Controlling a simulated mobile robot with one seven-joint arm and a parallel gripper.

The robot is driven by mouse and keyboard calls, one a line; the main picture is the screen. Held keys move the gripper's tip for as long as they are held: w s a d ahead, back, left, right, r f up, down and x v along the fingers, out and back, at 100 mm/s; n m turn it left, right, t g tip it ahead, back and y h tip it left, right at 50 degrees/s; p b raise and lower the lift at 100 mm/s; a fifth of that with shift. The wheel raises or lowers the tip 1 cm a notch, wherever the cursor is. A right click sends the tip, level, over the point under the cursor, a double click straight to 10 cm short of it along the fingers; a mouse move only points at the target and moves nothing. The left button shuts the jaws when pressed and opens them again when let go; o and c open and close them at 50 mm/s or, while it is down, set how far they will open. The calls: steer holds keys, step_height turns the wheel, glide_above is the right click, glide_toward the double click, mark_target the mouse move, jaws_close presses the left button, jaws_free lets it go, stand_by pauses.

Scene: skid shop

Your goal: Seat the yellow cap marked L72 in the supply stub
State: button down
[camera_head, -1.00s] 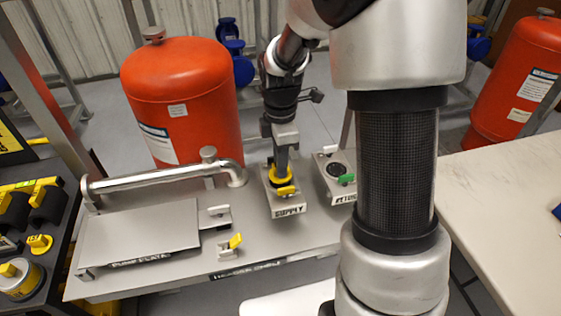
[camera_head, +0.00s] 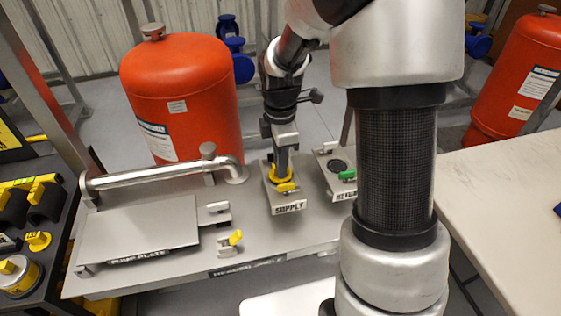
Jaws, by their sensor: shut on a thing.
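My gripper (camera_head: 281,166) points down at the supply stub. It is shut on a yellow cap (camera_head: 275,178), which shows as a yellow ring around the fingertips. The marking on the cap is not readable here. The cap is at the top of the supply stub (camera_head: 290,207), a grey block labelled SUPPLY with a yellow lever (camera_head: 287,187) at its front. The fingers hide the cap's middle. I cannot tell whether the cap sits fully down in the stub or just above it.
The return stub (camera_head: 345,194) with a green lever stands close on the right, its bore uncovered. A pipe (camera_head: 160,175) and a pump plate (camera_head: 150,230) lie left. A red tank (camera_head: 185,95) stands behind. A rack (camera_head: 60,230) with yellow parts is far left.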

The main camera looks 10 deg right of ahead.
steer(key=shift+f, duration=0.3)
stand_by(0.5)
steer(key=c, duration=1.6)
jaws_free()
steer(key=shift+c, duration=0.8)
steer(key=shift+r+p, duration=3.05)
steer(key=shift+r, duration=1)
